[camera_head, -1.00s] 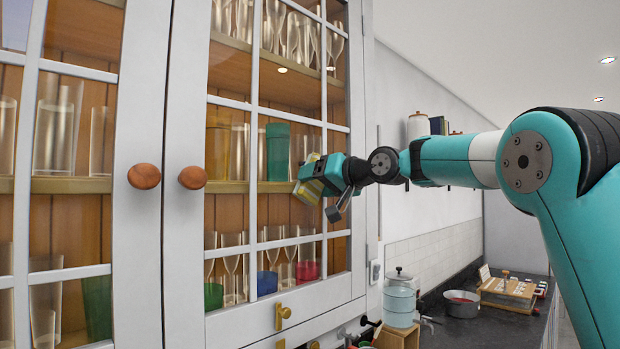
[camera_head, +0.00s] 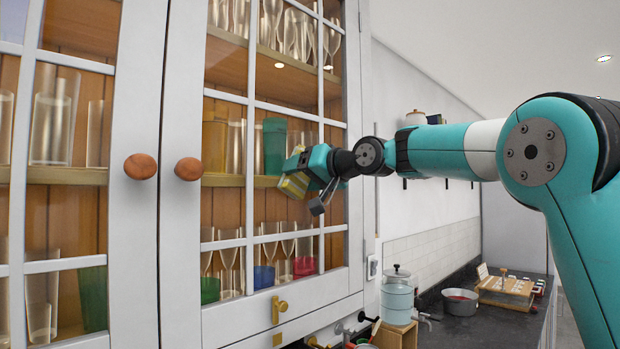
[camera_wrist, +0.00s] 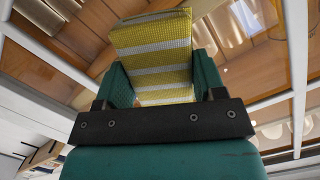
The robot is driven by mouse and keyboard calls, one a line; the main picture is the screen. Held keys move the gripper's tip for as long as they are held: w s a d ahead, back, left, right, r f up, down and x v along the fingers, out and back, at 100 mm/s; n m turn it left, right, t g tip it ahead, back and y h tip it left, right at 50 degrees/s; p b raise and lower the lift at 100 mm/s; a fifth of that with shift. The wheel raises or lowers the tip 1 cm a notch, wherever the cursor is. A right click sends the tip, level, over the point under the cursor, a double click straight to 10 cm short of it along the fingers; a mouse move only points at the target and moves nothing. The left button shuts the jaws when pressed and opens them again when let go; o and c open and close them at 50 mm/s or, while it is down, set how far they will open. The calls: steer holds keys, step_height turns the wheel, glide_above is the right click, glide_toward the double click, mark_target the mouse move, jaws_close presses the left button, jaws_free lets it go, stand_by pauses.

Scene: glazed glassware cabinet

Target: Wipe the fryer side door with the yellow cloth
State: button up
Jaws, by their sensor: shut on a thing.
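My gripper (camera_head: 303,173) is shut on the yellow cloth (camera_head: 292,187), a folded pad with pale stripes. In the wrist view the cloth (camera_wrist: 152,42) sticks out between the two green fingers of my gripper (camera_wrist: 160,82). The right glazed door (camera_head: 183,230) has white bars and a round wooden knob; the cloth is in front of its right-hand panes, near mid-height. I cannot tell whether the cloth touches the glass. No fryer is recognisable, so which door is on its side is not clear.
The left glazed door (camera_head: 135,240) has its own wooden knob (camera_head: 140,166). Glasses and coloured tumblers (camera_head: 275,145) stand behind the panes. A brass catch (camera_head: 279,309) is low on the right. The dark counter (camera_head: 468,325) holds a pot (camera_head: 461,302) and a drinks dispenser (camera_head: 398,298).

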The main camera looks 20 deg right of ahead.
steer(key=shift+s+a+f+b, duration=0.1)
steer(key=shift+s+a+b, duration=0.4)
steer(key=shift+a, duration=0.65)
steer(key=shift+s+a+r+b, duration=0.1)
steer(key=shift+s+a+b, duration=0.35)
steer(key=shift+a, duration=0.75)
steer(key=shift+s+a+f+b, duration=0.1)
steer(key=shift+s+a+b, duration=0.4)
steer(key=shift+a, duration=0.65)
steer(key=shift+d, duration=0.1)
steer(key=b, duration=0.3)
glide_toward(265, 176)
steer(key=shift+w+a+f, duration=0.3)
steer(key=shift+w+f, duration=0.05)
steer(key=b+v, duration=0.1)
steer(key=v, duration=0.2)
steer(key=shift+a+f, duration=0.1)
steer(key=shift+f, duration=0.05)
